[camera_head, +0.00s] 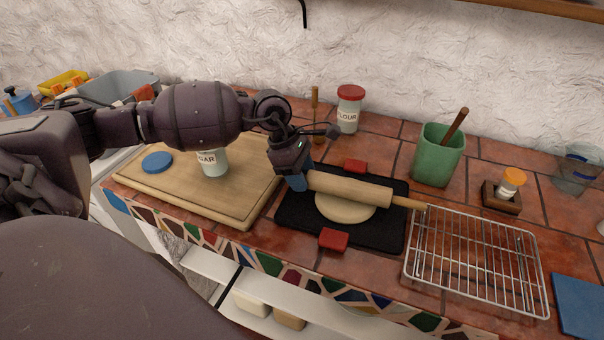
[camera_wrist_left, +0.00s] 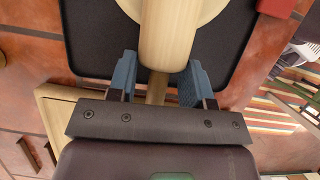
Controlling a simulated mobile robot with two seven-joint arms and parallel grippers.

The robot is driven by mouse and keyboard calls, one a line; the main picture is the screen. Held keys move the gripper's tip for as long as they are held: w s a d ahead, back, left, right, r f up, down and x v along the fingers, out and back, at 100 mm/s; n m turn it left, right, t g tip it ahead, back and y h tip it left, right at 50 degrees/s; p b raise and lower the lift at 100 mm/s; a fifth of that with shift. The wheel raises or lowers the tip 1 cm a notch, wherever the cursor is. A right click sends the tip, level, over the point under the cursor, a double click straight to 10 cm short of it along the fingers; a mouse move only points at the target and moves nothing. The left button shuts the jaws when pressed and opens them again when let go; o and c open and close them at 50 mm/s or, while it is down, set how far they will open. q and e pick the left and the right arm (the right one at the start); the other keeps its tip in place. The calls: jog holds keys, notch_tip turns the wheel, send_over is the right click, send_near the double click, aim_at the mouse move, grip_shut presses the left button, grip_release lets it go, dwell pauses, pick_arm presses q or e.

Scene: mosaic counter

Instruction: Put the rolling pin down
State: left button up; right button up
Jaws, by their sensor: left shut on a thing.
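The wooden rolling pin (camera_head: 349,189) lies across a round of pale dough (camera_head: 343,209) on a black mat (camera_head: 289,223). I cannot tell whether it touches the dough. My left gripper (camera_head: 296,181) is shut on its left handle. In the left wrist view, the blue fingers of the left gripper (camera_wrist_left: 157,82) stand on both sides of the handle, with the pin's barrel (camera_wrist_left: 170,30) just beyond. The pin's right handle reaches past the mat toward the wire rack. My right gripper is not in view.
Red blocks (camera_head: 334,239) sit at the mat's front and back edges. A wire cooling rack (camera_head: 478,262) is to the right, a green crock (camera_head: 438,158) behind. A cutting board (camera_head: 236,212) with a sugar jar (camera_head: 212,163) is left. A flour jar (camera_head: 349,112) stands by the wall.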

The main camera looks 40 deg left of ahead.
pick_arm(q)
jog(key=shift+f+b, duration=0.35)
jog(key=shift+f, duration=0.35)
jog(key=shift+s, duration=0.1)
jog(key=o, duration=1)
jog(key=shift+o, duration=0.2)
jog(key=shift+r, duration=0.2)
jog(key=shift+r, duration=0.25)
jog(key=p+v, duration=0.1)
jog(key=v, duration=1.1)
jog(key=shift+r, duration=0.35)
jog(key=shift+f, duration=0.1)
